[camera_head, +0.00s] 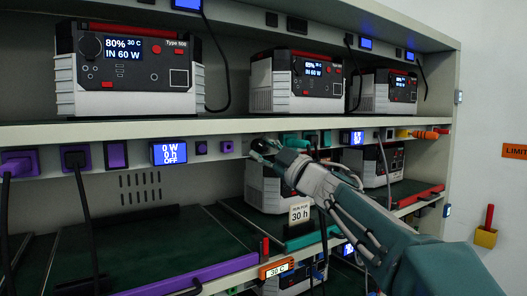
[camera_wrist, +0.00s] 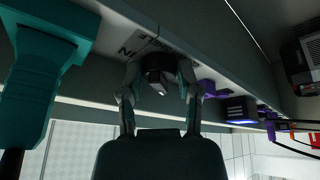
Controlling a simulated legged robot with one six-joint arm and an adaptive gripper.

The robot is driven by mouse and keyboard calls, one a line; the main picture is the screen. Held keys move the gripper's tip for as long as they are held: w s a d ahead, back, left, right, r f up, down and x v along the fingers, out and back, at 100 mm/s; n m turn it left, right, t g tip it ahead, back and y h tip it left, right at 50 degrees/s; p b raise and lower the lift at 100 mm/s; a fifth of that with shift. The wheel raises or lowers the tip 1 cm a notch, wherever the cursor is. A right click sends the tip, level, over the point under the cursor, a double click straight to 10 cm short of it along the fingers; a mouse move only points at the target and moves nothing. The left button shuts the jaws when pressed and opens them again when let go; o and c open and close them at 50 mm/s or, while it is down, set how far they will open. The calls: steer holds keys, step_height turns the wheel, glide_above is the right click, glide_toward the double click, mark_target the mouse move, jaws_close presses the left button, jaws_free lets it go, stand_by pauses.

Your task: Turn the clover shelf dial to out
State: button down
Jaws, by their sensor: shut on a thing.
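My gripper (camera_head: 262,150) reaches up to the front rail of the middle shelf in the head view. In the wrist view, the gripper (camera_wrist: 160,86) has one finger on each side of a dark round dial (camera_wrist: 159,70) and is shut on it.
A teal plug (camera_wrist: 38,85) sits close beside the gripper. Purple sockets (camera_head: 20,163) and a lit display (camera_head: 169,153) line the rail to the left. Power stations (camera_head: 130,70) stand on the shelf above. A tag reading "30 h" (camera_head: 300,213) hangs below the gripper.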

steer(key=shift+n+g, duration=0.4)
steer(key=shift+n, duration=0.4)
steer(key=shift+c, duration=1.5)
jaws_free()
steer(key=shift+a, duration=0.1)
steer(key=v, duration=1.2)
steer(key=shift+f, duration=0.3)
steer(key=shift+w+a, duration=0.1)
steer(key=shift+t, duration=0.3)
